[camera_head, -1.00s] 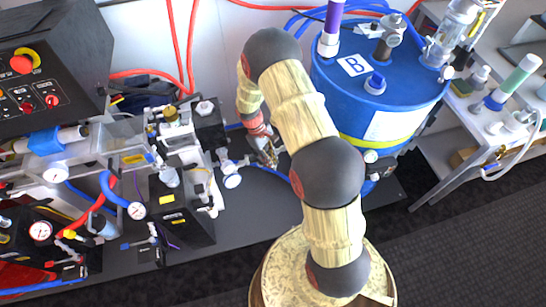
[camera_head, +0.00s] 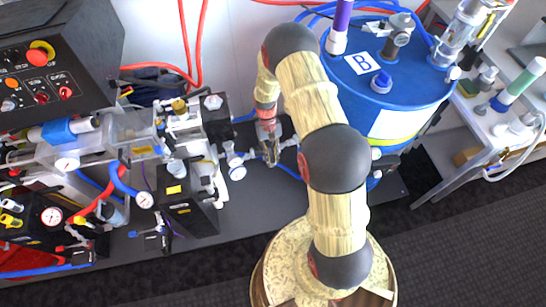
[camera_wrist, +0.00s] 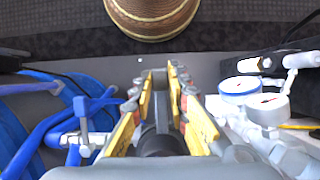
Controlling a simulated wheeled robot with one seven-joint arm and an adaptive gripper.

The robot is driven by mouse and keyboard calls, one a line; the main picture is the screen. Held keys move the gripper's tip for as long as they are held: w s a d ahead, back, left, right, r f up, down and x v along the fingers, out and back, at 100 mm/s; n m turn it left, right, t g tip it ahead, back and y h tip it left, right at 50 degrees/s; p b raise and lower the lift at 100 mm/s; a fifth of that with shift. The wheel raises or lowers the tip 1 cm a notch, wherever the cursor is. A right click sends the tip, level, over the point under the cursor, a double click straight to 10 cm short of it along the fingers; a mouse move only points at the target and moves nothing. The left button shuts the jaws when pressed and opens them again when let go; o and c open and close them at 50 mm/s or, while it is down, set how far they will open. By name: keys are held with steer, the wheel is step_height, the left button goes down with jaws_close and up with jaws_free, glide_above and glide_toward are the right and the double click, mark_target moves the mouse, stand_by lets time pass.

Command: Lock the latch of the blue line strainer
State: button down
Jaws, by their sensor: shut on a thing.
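My gripper (camera_head: 271,160) is low between the pipework on the left and the blue drum on the right, on the line that joins them. In the wrist view its two fingers with yellow sides (camera_wrist: 161,80) are close together around a small grey part (camera_wrist: 158,84), which I take to be the latch of the blue line strainer. The fingers hide most of it, so its exact position cannot be told. A dark round part (camera_wrist: 160,143) shows between the finger bases. The strainer body is largely hidden by my gripper.
White gauges (camera_head: 237,172) with valves stand just left of my gripper; gauges (camera_wrist: 240,86) also show at right in the wrist view. The blue drum (camera_head: 400,95) stands close on the right. Blue hoses (camera_wrist: 45,130) run at left in the wrist view. Bare dark platform (camera_head: 250,205) lies in front.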

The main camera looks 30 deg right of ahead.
stand_by(0.4)
steer(key=c, duration=1.7)
jaws_free()
steer(key=v, duration=1.2)
steer(key=shift+w, duration=0.1)
steer(key=shift+f, duration=0.15)
steer(key=s+a+r+n+t, duration=0.1)
steer(key=s+a+r+t, duration=0.2)
steer(key=s+r, duration=0.4)
steer(key=s+a+r+n+t, duration=0.1)
steer(key=s+a+r+t, duration=0.2)
steer(key=s+r, duration=0.5)
steer(key=s+a+r+n+t+h, duration=0.1)
steer(key=s+a+r+t, duration=0.2)
steer(key=r, duration=1.8)
steer(key=shift+s+a+t, duration=0.15)
steer(key=shift+s+a, duration=0.25)
steer(key=shift+s, duration=0.45)
steer(key=shift+s+a+t, duration=0.1)
steer(key=shift+s+a, duration=0.3)
steer(key=shift+s, duration=0.5)
steer(key=shift+s+a+t, duration=0.15)
steer(key=shift+s+a, duration=0.2)
steer(key=shift+s, duration=0.5)
